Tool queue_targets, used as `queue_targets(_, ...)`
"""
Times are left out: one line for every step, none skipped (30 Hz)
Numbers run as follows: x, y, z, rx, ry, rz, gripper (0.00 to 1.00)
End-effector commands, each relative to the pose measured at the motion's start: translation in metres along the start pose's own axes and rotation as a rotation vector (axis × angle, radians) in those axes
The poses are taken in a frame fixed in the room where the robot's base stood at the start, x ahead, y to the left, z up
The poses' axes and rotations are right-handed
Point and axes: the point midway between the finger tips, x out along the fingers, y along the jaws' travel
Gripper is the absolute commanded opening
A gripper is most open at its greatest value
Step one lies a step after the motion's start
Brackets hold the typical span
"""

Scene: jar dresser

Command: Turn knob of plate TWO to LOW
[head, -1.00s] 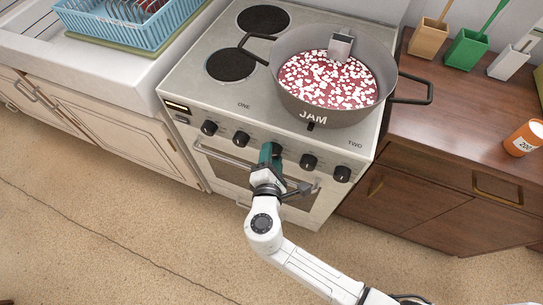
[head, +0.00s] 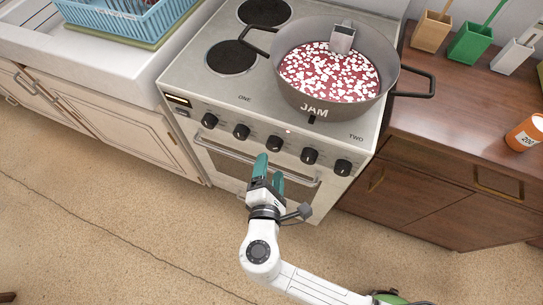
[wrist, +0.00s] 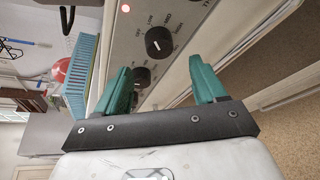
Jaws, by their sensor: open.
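The stove front (head: 225,146) carries a row of several black knobs. The label TWO (head: 356,139) is at the right end of the panel, above the rightmost knob (head: 343,167); another knob (head: 309,155) is left of it. The middle knob (head: 272,143) is just beyond my gripper (head: 267,160). My gripper is open, its green fingers apart and empty, in front of the panel. In the wrist view, a black knob (wrist: 159,41) with a white mark and small print around it lies beyond the gap between the fingers (wrist: 166,84). A second knob (wrist: 141,77) shows lower down.
A large JAM pan (head: 313,109) covers the stove's right side, its handle (head: 413,83) sticking out right. An oven handle (head: 222,151) runs below the knobs. A wooden counter (head: 440,125) stands right. A red light (wrist: 124,8) glows on the panel. The floor in front is clear.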

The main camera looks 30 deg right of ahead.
Motion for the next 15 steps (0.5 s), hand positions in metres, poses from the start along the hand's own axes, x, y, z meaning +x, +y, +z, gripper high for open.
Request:
queue_targets(-0.009,-0.001,0.000,0.000,0.001,0.000,0.70)
queue_targets(-0.013,-0.001,0.000,-0.001,0.002,-0.001,0.70)
queue_targets(-0.019,-0.001,0.000,0.000,0.001,-0.001,0.70)
queue_targets(-0.022,-0.001,0.000,0.000,0.001,-0.001,0.70)
queue_targets(-0.026,-0.001,0.000,0.000,0.001,-0.001,0.70)
queue_targets(-0.029,-0.001,0.000,-0.001,0.000,-0.001,0.70)
queue_targets(-0.032,-0.001,0.000,-0.001,0.000,-0.001,0.70)
queue_targets(-0.033,-0.001,0.000,-0.001,0.000,-0.001,0.70)
queue_targets(-0.035,0.000,0.000,0.000,0.000,-0.001,0.70)
queue_targets(-0.036,0.000,0.000,0.000,0.000,-0.001,0.70)
queue_targets(-0.037,0.000,0.000,0.000,0.000,-0.001,0.70)
queue_targets(-0.037,0.000,0.000,0.000,-0.001,-0.001,0.70)
queue_targets(-0.037,0.000,0.000,0.000,-0.001,-0.001,0.70)
queue_targets(-0.037,0.000,0.000,0.000,-0.001,-0.001,0.70)
queue_targets(-0.037,0.000,0.000,0.000,-0.001,-0.001,0.70)
